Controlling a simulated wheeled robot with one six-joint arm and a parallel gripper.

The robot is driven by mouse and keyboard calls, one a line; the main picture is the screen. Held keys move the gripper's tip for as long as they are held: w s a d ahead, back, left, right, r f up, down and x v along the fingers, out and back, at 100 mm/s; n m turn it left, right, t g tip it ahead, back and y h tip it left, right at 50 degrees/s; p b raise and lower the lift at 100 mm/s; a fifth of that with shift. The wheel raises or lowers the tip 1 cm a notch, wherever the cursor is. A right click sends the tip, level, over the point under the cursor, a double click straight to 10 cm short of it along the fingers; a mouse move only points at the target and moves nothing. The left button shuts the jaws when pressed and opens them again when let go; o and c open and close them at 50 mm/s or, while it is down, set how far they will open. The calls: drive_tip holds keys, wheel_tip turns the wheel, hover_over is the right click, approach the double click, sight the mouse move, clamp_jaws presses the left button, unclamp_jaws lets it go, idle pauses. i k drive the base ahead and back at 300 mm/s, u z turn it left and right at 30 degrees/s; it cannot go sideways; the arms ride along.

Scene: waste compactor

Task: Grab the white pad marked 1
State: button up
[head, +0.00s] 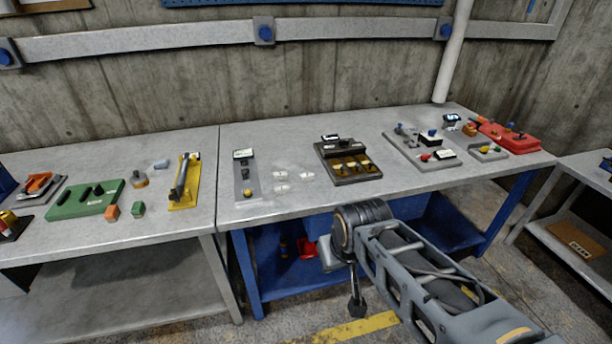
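Three small white pads lie on the grey table just left of its middle: an upper left pad (281,175), a lower left pad (281,187) and a right pad (307,176). Any marks on them are too small to read, so I cannot tell which one is marked 1. My gripper (357,303) appears as a small dark shape hanging from my arm, in front of the table and below its top. It is apart from the pads. Its fingers are too small and dark to show whether they are open or shut.
A grey panel with a yellow knob (247,178) stands left of the pads. A dark box with levers (347,161) stands to their right. A yellow device (185,182) is farther left. Bare tabletop (285,205) lies in front of the pads.

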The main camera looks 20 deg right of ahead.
sight(305, 178)
drive_tip(key=z, duration=0.4)
drive_tip(key=i, duration=1.15)
drive_tip(key=u, duration=2.2)
